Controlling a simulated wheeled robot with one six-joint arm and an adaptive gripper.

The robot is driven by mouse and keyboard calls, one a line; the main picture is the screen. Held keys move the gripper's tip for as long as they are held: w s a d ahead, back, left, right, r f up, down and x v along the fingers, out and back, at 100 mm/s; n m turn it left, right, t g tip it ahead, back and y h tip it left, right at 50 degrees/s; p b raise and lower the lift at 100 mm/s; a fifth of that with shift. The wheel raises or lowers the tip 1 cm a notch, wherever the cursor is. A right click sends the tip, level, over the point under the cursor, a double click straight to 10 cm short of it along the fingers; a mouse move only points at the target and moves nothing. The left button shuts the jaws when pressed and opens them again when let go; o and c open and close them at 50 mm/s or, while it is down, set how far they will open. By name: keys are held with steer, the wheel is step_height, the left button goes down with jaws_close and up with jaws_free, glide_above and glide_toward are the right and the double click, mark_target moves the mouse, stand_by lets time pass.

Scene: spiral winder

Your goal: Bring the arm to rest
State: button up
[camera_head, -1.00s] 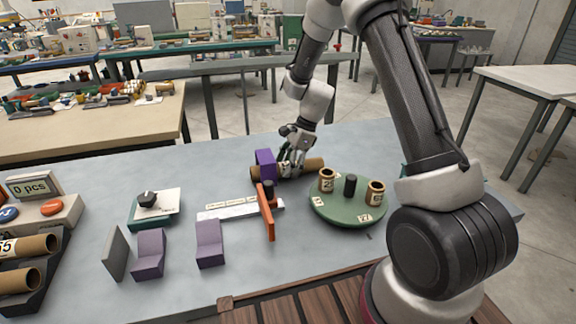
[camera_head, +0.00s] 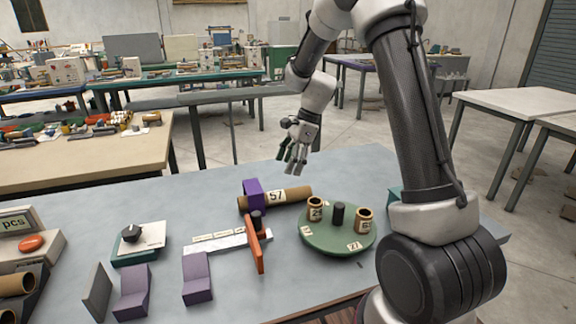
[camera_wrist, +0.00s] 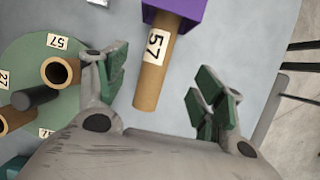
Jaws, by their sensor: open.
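My gripper (camera_head: 288,164) is open and empty in the head view, raised above the far edge of the table. Its green-padded fingers also show spread apart in the wrist view (camera_wrist: 161,90). A cardboard tube (camera_head: 296,194) labelled 57 lies on the table below and in front of the gripper. The tube passes through a purple holder (camera_head: 252,188). In the wrist view the tube (camera_wrist: 150,88) shows between the fingers but lower down, apart from them.
A green turntable (camera_head: 322,243) with two short tubes and a black post stands right of the tube. An orange lever (camera_head: 255,252), a white ruled strip (camera_head: 210,243), purple blocks (camera_head: 197,277) and a dial box (camera_head: 140,243) stand nearer. The air around the gripper is clear.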

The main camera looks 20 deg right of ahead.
stand_by(0.3)
steer(key=s+d+r+n+t+h, duration=0.1)
steer(key=s+d+r+n, duration=0.2)
steer(key=s, duration=0.7)
steer(key=s+d+r+n+t+h, duration=0.2)
steer(key=s+d+r+n, duration=0.1)
steer(key=s+r+n, duration=0.5)
steer(key=s+d+r+n+t+h, duration=0.1)
steer(key=s+d+r+n, duration=0.3)
steer(key=s, duration=1)
steer(key=r+n, duration=0.1)
steer(key=n, duration=0.2)
steer(key=shift+r, duration=0.3)
